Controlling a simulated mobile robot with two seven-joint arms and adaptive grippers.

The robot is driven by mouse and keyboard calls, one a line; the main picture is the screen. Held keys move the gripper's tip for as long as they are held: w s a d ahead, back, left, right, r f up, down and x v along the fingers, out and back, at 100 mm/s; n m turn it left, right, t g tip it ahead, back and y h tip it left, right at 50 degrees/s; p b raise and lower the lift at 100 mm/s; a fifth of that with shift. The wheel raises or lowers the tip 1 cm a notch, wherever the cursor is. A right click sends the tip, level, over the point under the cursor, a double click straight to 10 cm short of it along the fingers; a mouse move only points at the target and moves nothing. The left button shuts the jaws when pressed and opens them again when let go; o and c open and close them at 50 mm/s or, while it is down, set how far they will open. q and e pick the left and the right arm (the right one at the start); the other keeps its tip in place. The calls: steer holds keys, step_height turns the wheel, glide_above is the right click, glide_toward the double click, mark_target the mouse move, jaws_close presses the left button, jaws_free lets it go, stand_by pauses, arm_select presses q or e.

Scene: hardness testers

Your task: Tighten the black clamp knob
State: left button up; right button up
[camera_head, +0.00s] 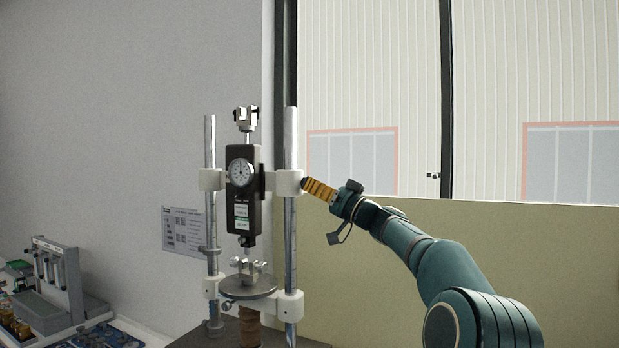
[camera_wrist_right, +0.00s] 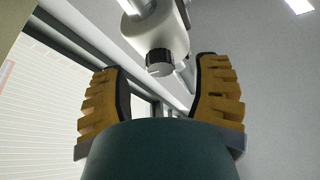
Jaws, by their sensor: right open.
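The black clamp knob (camera_wrist_right: 159,62) shows in the right wrist view, on the end of a white clamp block (camera_wrist_right: 157,30) that sits on a metal column. My right gripper (camera_wrist_right: 163,92) is open, with its orange ribbed fingers to the left and right of the knob's line. The knob lies beyond the fingertips, and neither finger appears to touch it. In the head view my right gripper (camera_head: 306,184) is beside the white clamp block (camera_head: 289,182) on the right column of the test stand. The knob is hard to make out there. My left gripper is not in view.
The stand carries a black force gauge (camera_head: 243,195) with a round dial between two metal columns. A round plate (camera_head: 248,287) sits below it. Other bench equipment (camera_head: 55,275) stands at the lower left.

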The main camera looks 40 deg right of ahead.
steer(key=shift+p+x, duration=0.35)
steer(key=shift+x, duration=0.75)
jaws_close()
steer(key=shift+f, duration=0.1)
